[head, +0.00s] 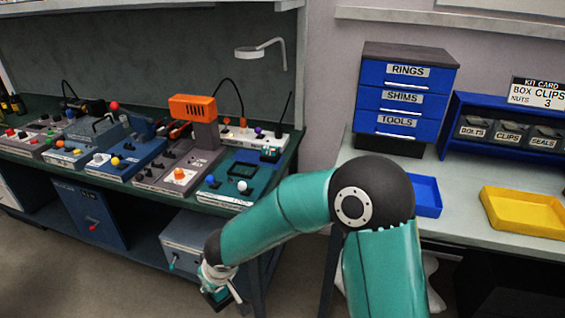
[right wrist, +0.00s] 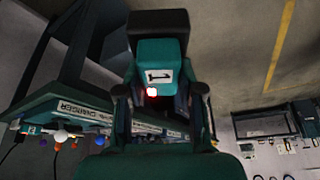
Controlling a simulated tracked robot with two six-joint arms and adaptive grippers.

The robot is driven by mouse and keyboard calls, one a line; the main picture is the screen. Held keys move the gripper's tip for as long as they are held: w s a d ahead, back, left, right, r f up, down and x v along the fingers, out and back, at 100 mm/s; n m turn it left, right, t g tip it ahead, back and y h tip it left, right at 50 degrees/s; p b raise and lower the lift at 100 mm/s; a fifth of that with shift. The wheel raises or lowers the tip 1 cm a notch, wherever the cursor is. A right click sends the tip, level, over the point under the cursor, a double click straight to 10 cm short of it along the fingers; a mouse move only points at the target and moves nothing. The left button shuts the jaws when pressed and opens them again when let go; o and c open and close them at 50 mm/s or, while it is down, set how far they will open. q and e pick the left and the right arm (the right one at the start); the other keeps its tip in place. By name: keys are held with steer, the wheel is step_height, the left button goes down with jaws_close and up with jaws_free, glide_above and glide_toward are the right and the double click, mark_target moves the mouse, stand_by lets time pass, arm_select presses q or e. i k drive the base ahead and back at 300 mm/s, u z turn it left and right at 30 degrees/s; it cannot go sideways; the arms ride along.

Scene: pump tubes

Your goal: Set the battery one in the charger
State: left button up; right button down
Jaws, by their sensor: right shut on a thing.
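Battery one (right wrist: 158,58) is a teal block with a dark end, a white label reading 1 and a small red light, seen in the right wrist view. My right gripper (right wrist: 162,92) is shut on it, with one finger on each side. In the head view my right gripper (head: 221,289) hangs low in front of the bench, below its top and apart from the charger. The charger (head: 238,182) is the teal unit at the bench's right end, with blue and white knobs; its CHARGER label (right wrist: 76,109) shows in the right wrist view. My left gripper is out of view.
Several consoles with knobs and an orange-headed device (head: 193,108) stand left of the charger. A grey box (head: 187,240) is under the bench. At right, a table holds blue drawers (head: 405,98) and a yellow tray (head: 525,212). Floor is clear before the bench.

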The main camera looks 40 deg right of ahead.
mark_target(242, 171)
steer(key=z, duration=0.25)
steer(key=i, duration=0.7)
steer(key=z, duration=0.7)
